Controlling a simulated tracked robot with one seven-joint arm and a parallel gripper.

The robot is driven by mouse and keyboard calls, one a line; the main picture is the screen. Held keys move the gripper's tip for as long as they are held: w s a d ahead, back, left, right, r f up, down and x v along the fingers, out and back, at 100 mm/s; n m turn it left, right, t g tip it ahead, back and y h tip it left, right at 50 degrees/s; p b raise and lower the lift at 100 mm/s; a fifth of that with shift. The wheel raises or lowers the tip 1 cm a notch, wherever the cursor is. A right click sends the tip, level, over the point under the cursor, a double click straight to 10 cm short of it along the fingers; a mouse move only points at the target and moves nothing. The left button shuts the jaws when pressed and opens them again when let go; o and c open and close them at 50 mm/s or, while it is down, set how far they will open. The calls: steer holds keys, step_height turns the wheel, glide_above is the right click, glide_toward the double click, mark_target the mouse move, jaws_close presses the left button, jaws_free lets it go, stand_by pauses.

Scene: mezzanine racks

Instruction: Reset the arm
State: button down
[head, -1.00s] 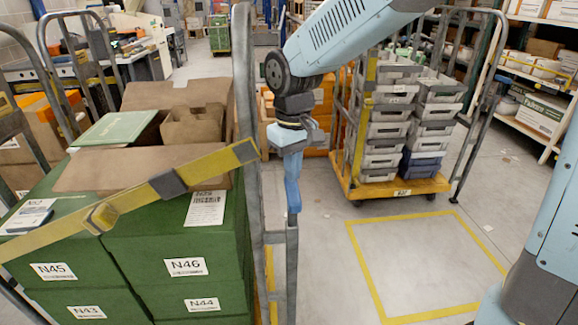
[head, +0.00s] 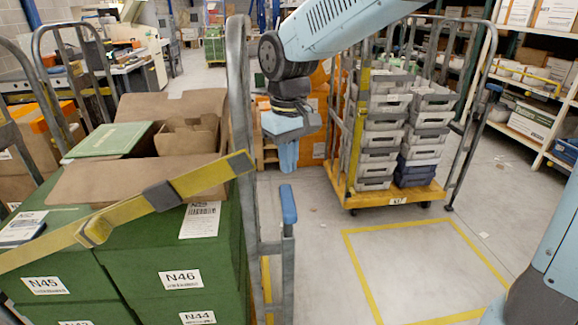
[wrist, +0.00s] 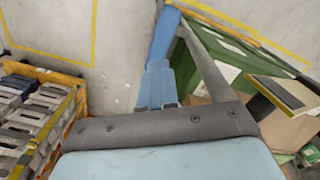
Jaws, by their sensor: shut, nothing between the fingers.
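My gripper (head: 288,170) hangs at the end of my pale blue arm in the middle of the head view, fingers pointing down. Its two blue fingers are together with nothing between them. In the wrist view the shut fingers (wrist: 156,72) reach out from the dark wrist edge. In the head view they hang just above the blue-capped upright (head: 288,205) of the near roll cage. In the wrist view that blue cap (wrist: 165,35) lies just beyond the fingertips; I cannot tell whether they touch.
Green boxes (head: 165,255) with an open brown carton (head: 130,180) fill the near cage, crossed by a yellow strap (head: 205,178). A yellow-based trolley (head: 385,197) carries stacked grey crates (head: 375,150). Shelving (head: 550,100) stands at right. The yellow-outlined floor square (head: 425,265) is empty.

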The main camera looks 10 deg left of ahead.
steer(key=s+d+r+m+t, duration=0.1)
steer(key=d+r+m, duration=0.15)
steer(key=d, duration=0.65)
steer(key=s+d+r+m+t, duration=0.1)
steer(key=d+r+m+t, duration=0.15)
steer(key=d, duration=0.55)
steer(key=s+d+m+t, duration=0.2)
steer(key=s+d, duration=0.6)
steer(key=d, duration=0.4)
steer(key=shift+s+d+r+m, duration=0.35)
steer(key=shift+m, duration=0.45)
